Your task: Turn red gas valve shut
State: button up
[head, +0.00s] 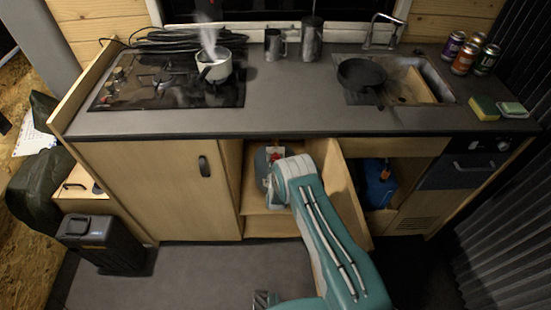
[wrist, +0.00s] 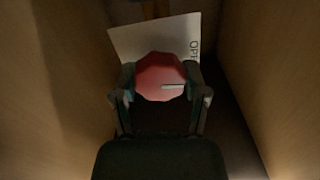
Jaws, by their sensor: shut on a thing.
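The red gas valve (wrist: 160,77) is a round, many-sided knob with a pale line on its right side, in the middle of the wrist view. My gripper (wrist: 160,88) is shut on it, with one dark finger on each side. In the head view my arm reaches into the open cupboard, and the gripper there is hidden behind my arm. A grey-blue gas bottle (head: 262,163) stands partly hidden inside, with a small patch of red and white near its top.
A white card (wrist: 130,42) with partly hidden lettering is behind the valve. Cupboard walls (wrist: 60,90) stand close on both sides. The open cupboard door (head: 340,190) is to the right of my arm. A steaming pot (head: 214,70) stands on the hob above.

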jog(key=m, duration=0.8)
jog(key=shift+w+d+m, duration=0.1)
jog(key=shift+m, duration=0.3)
jog(key=m, duration=0.5)
jog(key=shift+d+f, duration=0.1)
jog(key=shift+f+m, duration=0.1)
jog(key=shift+m, duration=1.2)
jog(key=shift+d+f, duration=0.15)
jog(key=o, duration=1.1)
jog(key=shift+o, duration=0.3)
